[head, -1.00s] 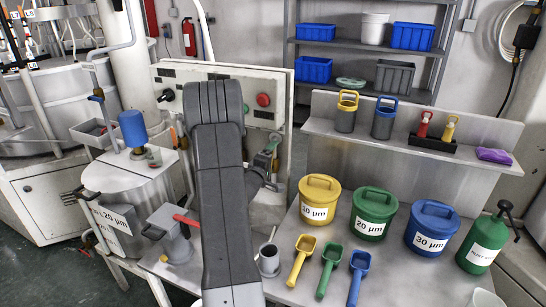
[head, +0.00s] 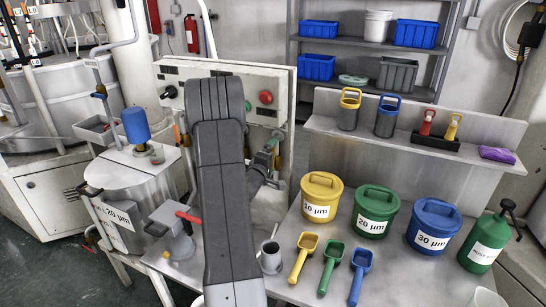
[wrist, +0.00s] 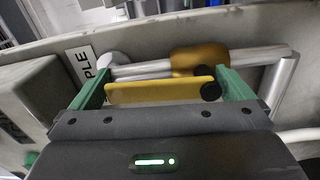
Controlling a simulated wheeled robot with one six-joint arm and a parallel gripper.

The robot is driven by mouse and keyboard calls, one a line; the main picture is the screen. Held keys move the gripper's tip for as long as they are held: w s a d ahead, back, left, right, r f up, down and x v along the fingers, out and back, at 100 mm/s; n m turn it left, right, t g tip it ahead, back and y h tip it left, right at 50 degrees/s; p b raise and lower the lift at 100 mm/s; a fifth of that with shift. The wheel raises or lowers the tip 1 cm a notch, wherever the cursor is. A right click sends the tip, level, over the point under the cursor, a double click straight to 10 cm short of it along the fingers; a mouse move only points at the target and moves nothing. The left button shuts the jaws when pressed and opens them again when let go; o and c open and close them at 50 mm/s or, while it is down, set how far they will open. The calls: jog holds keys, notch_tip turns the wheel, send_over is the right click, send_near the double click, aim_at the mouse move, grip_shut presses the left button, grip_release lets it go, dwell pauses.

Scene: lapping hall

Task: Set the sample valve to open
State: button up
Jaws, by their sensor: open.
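In the wrist view, a yellow lever (wrist: 160,92) lies crosswise, roughly along a metal pipe (wrist: 140,70). A dark round knob is at its right end. A brass-coloured valve body (wrist: 199,60) sits on the pipe just behind it. A partly hidden label (wrist: 83,69) with the letters "PLE" is left of the pipe. My gripper (wrist: 163,77) is open, its green fingers at either end of the lever. I cannot tell whether either finger touches it. In the head view, my dark arm hides much of the panel area.
A bench on the right holds yellow (head: 322,197), green (head: 375,212) and blue (head: 433,228) tubs, with scoops in front. A red-handled fitting (head: 178,232) stands left of my arm. A control box (head: 268,98) is behind it.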

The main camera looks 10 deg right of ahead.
jog(key=b+v, duration=0.3)
jog(key=v, duration=1)
jog(key=shift+s+a, duration=0.2)
jog(key=p+x, duration=0.3)
jog(key=x, duration=1.1)
jog(key=shift+s, duration=0.1)
